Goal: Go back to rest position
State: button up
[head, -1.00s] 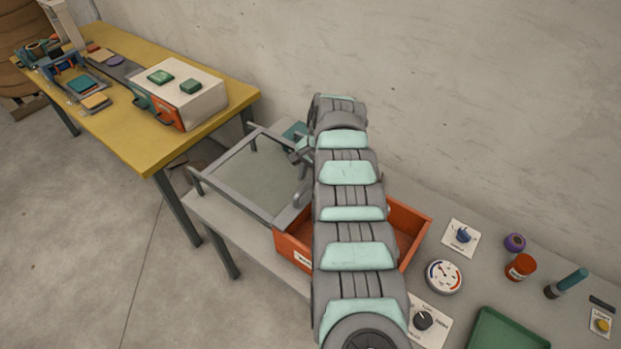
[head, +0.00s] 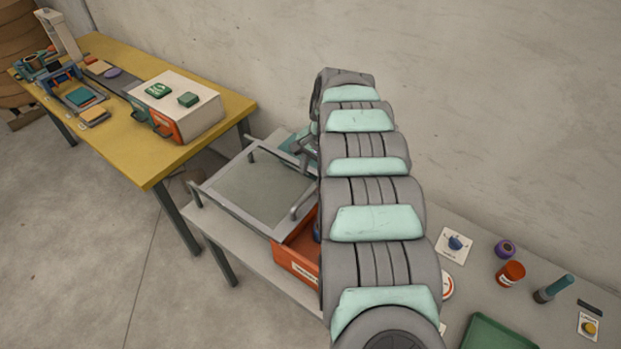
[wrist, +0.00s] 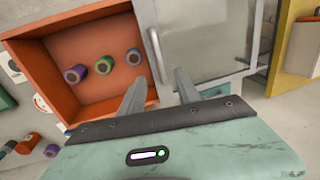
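My gripper shows in the wrist view (wrist: 161,78) with its two grey fingers apart and nothing between them. It hangs in the air above the border between an orange box (wrist: 62,75) and a grey-framed panel (wrist: 205,40). The gripper's fingers cannot be made out there.
A yellow table (head: 150,165) at the left carries a white box (head: 190,120) and several small items. On the grey bench right of my arm are a purple roll (head: 505,249), a red jar (head: 511,273), a teal-handled tool (head: 555,288) and a green tray (head: 495,335). A wall stands behind.

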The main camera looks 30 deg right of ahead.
jog(key=shift+s+r, duration=0.1)
jog(key=shift+r, duration=0.2)
dwell(0.4)
